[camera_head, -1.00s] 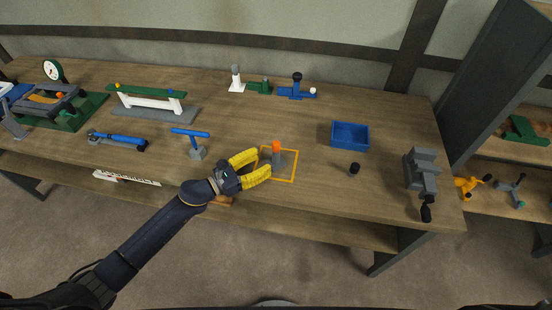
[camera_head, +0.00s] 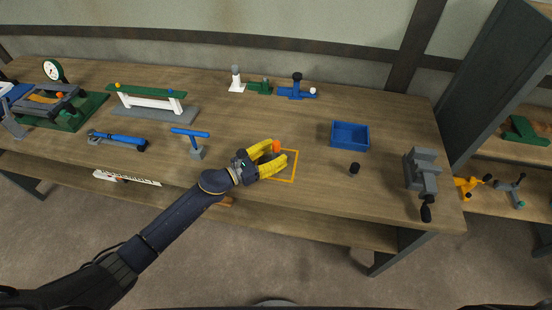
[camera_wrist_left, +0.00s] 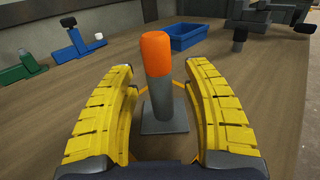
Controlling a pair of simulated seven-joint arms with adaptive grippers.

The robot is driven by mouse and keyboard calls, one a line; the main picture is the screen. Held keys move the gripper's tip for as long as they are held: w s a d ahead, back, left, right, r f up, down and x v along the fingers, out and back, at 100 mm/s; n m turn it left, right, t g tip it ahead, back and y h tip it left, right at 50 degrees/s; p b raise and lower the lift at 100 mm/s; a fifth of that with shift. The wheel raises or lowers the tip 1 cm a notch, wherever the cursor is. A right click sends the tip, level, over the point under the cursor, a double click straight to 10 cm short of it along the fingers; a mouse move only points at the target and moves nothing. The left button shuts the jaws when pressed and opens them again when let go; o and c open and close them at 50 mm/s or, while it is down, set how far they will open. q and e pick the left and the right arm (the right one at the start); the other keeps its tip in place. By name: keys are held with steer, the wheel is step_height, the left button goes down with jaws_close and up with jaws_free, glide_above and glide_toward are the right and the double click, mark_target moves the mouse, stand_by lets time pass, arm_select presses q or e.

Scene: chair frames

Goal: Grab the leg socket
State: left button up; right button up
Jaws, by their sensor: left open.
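The leg socket seems to be the grey post with an orange top (camera_wrist_left: 158,85); it stands upright on a square grey base inside a yellow outline on the bench. In the head view only its orange top (camera_head: 276,146) shows clearly, as my gripper hides the rest. My left gripper (camera_head: 280,160) has yellow fingers and is open. In the left wrist view its fingers (camera_wrist_left: 160,95) lie on both sides of the post, with a visible gap on each side. My right gripper is not in view.
A blue bin (camera_head: 350,135) and a small black knob (camera_head: 354,169) are to the right, with a grey vise (camera_head: 422,172) beyond. A blue-handled T-shaped tool (camera_head: 192,142) stands to the left. Bench space around the outline (camera_head: 294,170) is clear.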

arm_select(q)
jaws_close()
steer(key=shift+r, duration=0.1)
stand_by(0.4)
